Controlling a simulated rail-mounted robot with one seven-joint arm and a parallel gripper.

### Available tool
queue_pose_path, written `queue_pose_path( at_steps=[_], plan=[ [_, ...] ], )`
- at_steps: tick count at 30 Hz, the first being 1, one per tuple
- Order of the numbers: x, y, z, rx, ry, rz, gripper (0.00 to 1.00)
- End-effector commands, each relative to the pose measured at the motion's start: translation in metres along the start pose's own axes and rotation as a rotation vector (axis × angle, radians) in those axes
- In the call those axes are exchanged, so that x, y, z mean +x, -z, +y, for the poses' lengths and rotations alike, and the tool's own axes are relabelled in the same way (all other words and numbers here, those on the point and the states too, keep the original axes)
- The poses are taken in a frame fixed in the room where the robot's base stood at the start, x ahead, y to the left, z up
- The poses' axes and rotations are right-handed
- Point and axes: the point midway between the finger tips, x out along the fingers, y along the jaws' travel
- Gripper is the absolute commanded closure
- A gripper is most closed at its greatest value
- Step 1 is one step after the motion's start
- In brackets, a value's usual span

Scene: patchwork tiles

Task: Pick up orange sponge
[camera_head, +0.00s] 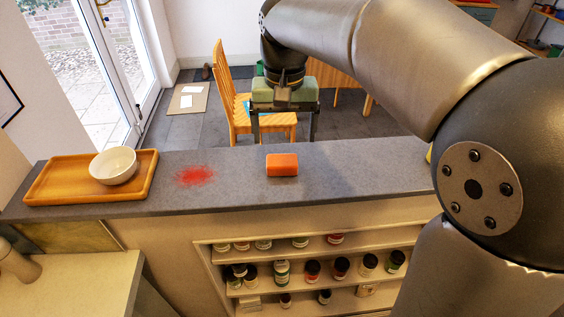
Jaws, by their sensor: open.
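The orange sponge (282,165) is a small rounded block lying flat on the grey counter (350,166), near its middle. My gripper (284,140) shows above and behind the sponge in the picture, pointing down. Its two dark fingers are spread apart with nothing between them. The fingers look apart from the sponge; their exact height over the counter is hard to tell. The sponge's underside is hidden.
A wooden tray (50,184) with a white bowl (113,165) stands at the counter's left. A red stain (195,176) lies left of the sponge. A wooden chair (236,100) stands behind the counter. Shelves below hold several jars (312,270).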

Motion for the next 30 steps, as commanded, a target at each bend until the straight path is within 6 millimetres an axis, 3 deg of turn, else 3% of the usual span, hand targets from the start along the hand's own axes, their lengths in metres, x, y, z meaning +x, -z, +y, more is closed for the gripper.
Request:
queue_pose_path(
  at_steps=[8,18,26,30],
  plan=[
    [0.022,-0.001,-0.001,0.0,0.0,0.0,0.13],
    [0.067,-0.005,-0.005,0.0,-0.001,-0.001,0.13],
    [0.07,-0.005,-0.005,0.0,0.0,0.001,0.13],
    [0.07,-0.005,-0.005,0.0,0.0,0.001,0.46]
  ],
)
